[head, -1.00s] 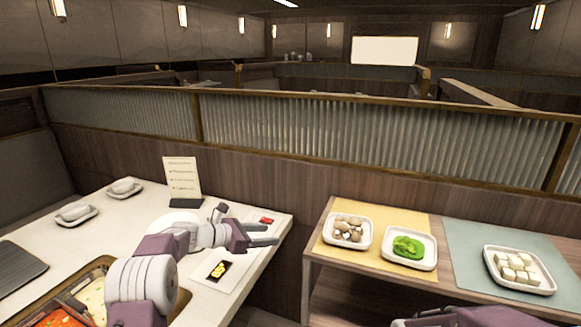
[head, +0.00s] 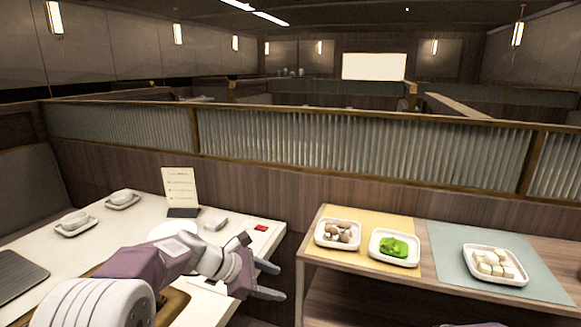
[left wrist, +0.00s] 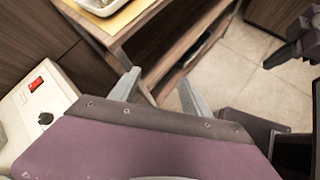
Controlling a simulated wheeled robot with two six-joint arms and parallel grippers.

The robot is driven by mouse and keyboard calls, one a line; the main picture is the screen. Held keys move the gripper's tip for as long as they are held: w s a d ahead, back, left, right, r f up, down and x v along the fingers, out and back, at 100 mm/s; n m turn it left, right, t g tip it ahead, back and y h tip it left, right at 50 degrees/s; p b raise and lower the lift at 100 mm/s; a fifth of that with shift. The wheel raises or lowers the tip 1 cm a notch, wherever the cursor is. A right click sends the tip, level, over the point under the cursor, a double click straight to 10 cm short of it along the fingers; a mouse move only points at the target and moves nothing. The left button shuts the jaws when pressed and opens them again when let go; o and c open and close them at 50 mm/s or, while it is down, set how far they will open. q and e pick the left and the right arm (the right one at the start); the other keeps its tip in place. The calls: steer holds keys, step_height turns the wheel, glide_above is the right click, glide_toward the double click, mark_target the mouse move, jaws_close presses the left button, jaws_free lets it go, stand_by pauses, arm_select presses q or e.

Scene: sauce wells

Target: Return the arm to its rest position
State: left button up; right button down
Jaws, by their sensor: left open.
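My left arm reaches in from the lower left in the head view. Its gripper (head: 274,281) is open and empty, in front of the white table's right edge and left of the wooden shelf unit. In the left wrist view its two grey fingers (left wrist: 160,80) are spread with nothing between them, above the floor and beside the shelf unit. A purple part at the right of the left wrist view looks like my right arm. Whether its jaws are open does not show.
The white table (head: 262,237) holds a menu card (head: 180,187), cups and a red item (head: 260,228). The shelf unit carries trays of mushrooms (head: 338,234), green food (head: 394,247) and white cubes (head: 495,264). A partition (head: 320,145) stands behind.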

arm_select(q)
steer(key=s+a+f+m+g+y, duration=0.1)
steer(key=s+a+f+m+y, duration=0.2)
steer(key=s+a+f+m, duration=0.4)
steer(key=s+a+f+m+g+y, duration=0.1)
steer(key=s+a+f+m+y, duration=0.15)
steer(key=s+m, duration=0.45)
steer(key=s+a+f+m+g+y, duration=0.1)
steer(key=s+a+f+m+y, duration=0.25)
steer(key=s+f, duration=0.4)
step_height(320, 180, up, 18)
steer(key=s+m+p, duration=0.1)
steer(key=p, duration=1.5)
steer(key=shift+s+a+r, duration=0.15)
steer(key=shift+s+a, duration=0.05)
steer(key=shift+s, duration=0.15)
